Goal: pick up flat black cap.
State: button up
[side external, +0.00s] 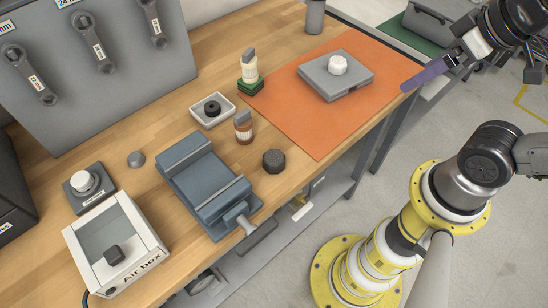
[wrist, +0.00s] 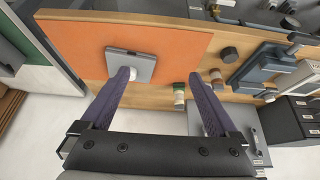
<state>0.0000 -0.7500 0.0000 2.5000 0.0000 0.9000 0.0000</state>
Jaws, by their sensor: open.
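Two small black pieces could be the flat black cap, and I cannot tell which. One is a thick faceted black cap (side external: 273,161) lying on the wood near the front edge, right of the vise; it also shows in the wrist view (wrist: 229,54). The other is a low round black piece (side external: 212,108) in a small white tray (side external: 197,117). My gripper (wrist: 158,75) has two purple fingers, spread open with nothing between them. In the side view, a purple finger (side external: 425,78) is up at the right, beyond the orange mat's corner, away from both pieces.
A grey case (side external: 352,83) with a white knob lies on the orange mat (side external: 300,122). Two small bottles (side external: 243,127) (side external: 249,68) stand near the tray, one on a green block. A blue-grey vise (side external: 208,183) and a white box (side external: 128,225) are further left.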

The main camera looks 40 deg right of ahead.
jog(key=w+a+r+m, duration=0.1)
jog(key=w+r+m, duration=0.3)
jog(key=m, duration=0.8)
jog(key=m+g, duration=0.6)
send_over(274, 157)
notch_tip(274, 157, down, 11)
notch_tip(274, 157, down, 13)
jog(key=shift+r, duration=0.1)
jog(key=c, duration=1.5)
jog(key=shift+o, duration=0.2)
